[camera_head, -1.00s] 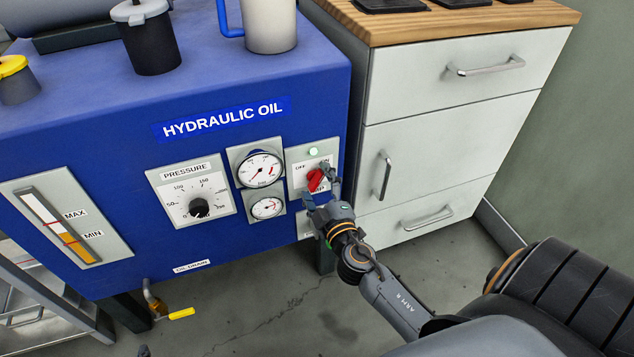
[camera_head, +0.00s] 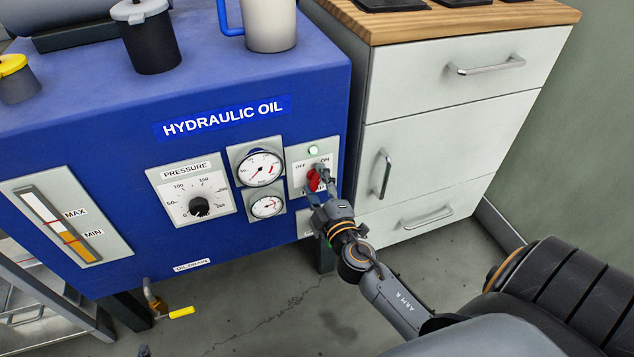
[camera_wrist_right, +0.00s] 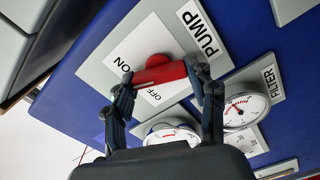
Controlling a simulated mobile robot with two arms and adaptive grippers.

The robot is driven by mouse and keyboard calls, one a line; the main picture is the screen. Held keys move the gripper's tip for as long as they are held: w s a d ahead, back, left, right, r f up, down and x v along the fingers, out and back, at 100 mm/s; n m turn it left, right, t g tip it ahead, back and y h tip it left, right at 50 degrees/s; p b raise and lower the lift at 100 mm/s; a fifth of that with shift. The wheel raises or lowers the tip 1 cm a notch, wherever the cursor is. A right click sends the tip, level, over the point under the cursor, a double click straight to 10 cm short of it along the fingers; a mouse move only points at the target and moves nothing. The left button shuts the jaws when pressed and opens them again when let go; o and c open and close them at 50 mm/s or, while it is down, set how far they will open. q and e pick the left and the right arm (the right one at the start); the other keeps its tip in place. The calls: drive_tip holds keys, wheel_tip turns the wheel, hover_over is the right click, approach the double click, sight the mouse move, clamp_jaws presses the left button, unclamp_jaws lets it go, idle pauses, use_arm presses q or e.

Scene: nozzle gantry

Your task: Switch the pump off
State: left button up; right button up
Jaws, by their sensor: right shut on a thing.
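The pump switch is a red knob (camera_head: 313,181) on a pale plate with OFF at upper left and ON at upper right. In the head view the knob stands roughly upright, partly hidden by my right gripper (camera_head: 320,182). In the right wrist view the red handle (camera_wrist_right: 160,74) lies between the two fingers of my right gripper (camera_wrist_right: 163,80), which is shut on it. The PUMP label (camera_wrist_right: 198,33) is clear there. A small pale green lamp (camera_head: 313,150) sits above the switch.
Two gauges (camera_head: 261,168) and a pressure dial (camera_head: 198,206) are left of the switch on the blue tank (camera_head: 110,150). A grey cabinet (camera_head: 430,130) with handles stands close on the right. A yellow-handled drain valve (camera_head: 180,313) is low at the left.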

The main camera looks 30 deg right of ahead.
drive_tip(key=n, duration=0.3)
drive_tip(key=shift+f+n, duration=0.1)
drive_tip(key=shift+n, duration=1)
drive_tip(key=n+p, duration=0.1)
drive_tip(key=n, duration=0.2)
drive_tip(key=shift+n, duration=0.4)
use_arm(q)
drive_tip(key=shift+s+a+f+g+y, duration=0.15)
drive_tip(key=shift+s+a+f+g, duration=0.1)
drive_tip(key=shift+s+f+g, duration=0.4)
drive_tip(key=shift+s+a+f+g+y, duration=0.1)
drive_tip(key=shift+s+a+f+g, duration=0.25)
drive_tip(key=shift+s, duration=0.55)
drive_tip(key=shift+s+a+f+g+y, duration=0.2)
drive_tip(key=shift+s+f+g, duration=0.3)
drive_tip(key=shift+s, duration=0.25)
use_arm(e)
drive_tip(key=shift+f+n, duration=0.1)
drive_tip(key=shift+n, duration=0.7)
use_arm(q)
drive_tip(key=shift+s, duration=0.1)
use_arm(e)
drive_tip(key=o, duration=1.2)
drive_tip(key=shift+c, duration=0.2)
use_arm(q)
drive_tip(key=shift+f, duration=0.1)
use_arm(e)
drive_tip(key=shift+s, duration=0.1)
drive_tip(key=v, duration=1.1)
drive_tip(key=shift+s, duration=0.4)
